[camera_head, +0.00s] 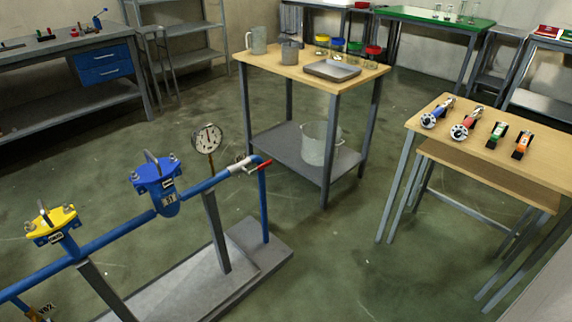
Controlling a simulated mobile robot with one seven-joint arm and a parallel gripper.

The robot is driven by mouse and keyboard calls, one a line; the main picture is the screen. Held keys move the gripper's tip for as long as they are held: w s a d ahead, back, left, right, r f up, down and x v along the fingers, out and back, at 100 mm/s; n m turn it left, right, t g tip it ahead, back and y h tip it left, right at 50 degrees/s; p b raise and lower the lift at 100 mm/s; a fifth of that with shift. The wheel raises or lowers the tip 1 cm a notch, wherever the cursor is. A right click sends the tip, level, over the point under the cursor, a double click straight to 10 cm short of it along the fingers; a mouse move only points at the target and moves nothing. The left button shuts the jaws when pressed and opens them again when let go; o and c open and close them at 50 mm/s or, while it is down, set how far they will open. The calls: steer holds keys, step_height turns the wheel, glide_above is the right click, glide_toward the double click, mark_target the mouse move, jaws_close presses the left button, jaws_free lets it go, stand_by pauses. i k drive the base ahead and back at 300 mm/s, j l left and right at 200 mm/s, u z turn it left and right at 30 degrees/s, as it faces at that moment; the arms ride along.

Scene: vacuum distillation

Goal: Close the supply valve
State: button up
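A blue pipe line (115,236) runs from the lower left up to the middle of the camera_head view. Near its right end is a small valve with a red lever handle (263,164); the lever looks roughly in line with the pipe, but it is small. At the lower left corner a brass-coloured fitting with a tag (42,311) is partly cut off by the frame edge. I cannot read for certain which of these is the supply valve. My gripper is not in view.
On the pipe sit a yellow-topped unit (53,222), a blue-topped unit (155,175) and a round gauge (207,138). The line stands on a grey base (262,262). A wooden-topped table (290,65) stands behind, another (545,165) at right. Floor between is clear.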

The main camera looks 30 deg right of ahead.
mark_target(266, 163)
steer(key=z, duration=0.7)
steer(key=i, duration=0.95)
